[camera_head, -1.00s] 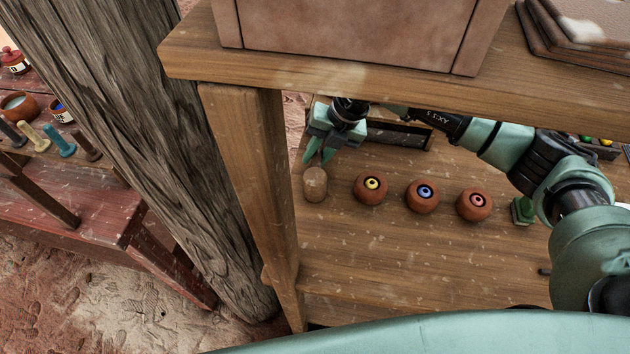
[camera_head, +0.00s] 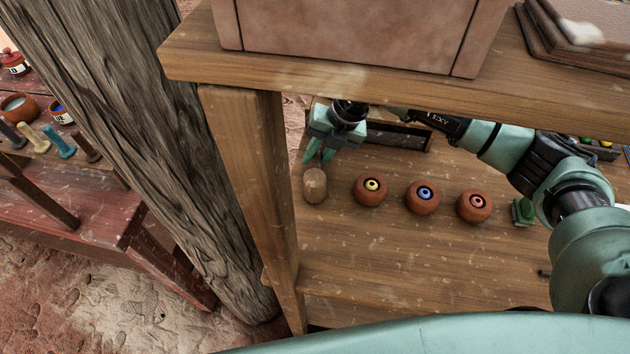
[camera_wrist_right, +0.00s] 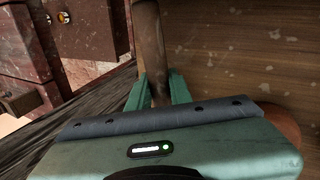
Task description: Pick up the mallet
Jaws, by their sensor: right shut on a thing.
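The mallet (camera_head: 314,186) shows as a pale brown wooden piece at the left end of the lower shelf, just below my right gripper in the head view. My right gripper (camera_head: 320,157) points down at it, fingers close together. In the right wrist view, my right gripper (camera_wrist_right: 158,90) has its green fingers on either side of the mallet (camera_wrist_right: 150,45), shut on it. The part between the fingers is narrower and partly hidden. I cannot tell whether the mallet touches the shelf. My left gripper is not in view.
Three round terracotta pots with yellow (camera_head: 370,189), blue (camera_head: 422,197) and red (camera_head: 474,206) centres stand right of the mallet. A dark tray (camera_head: 398,136) lies behind. A wooden table leg (camera_head: 250,190) and upper board (camera_head: 380,96) stand close by. The front of the shelf is clear.

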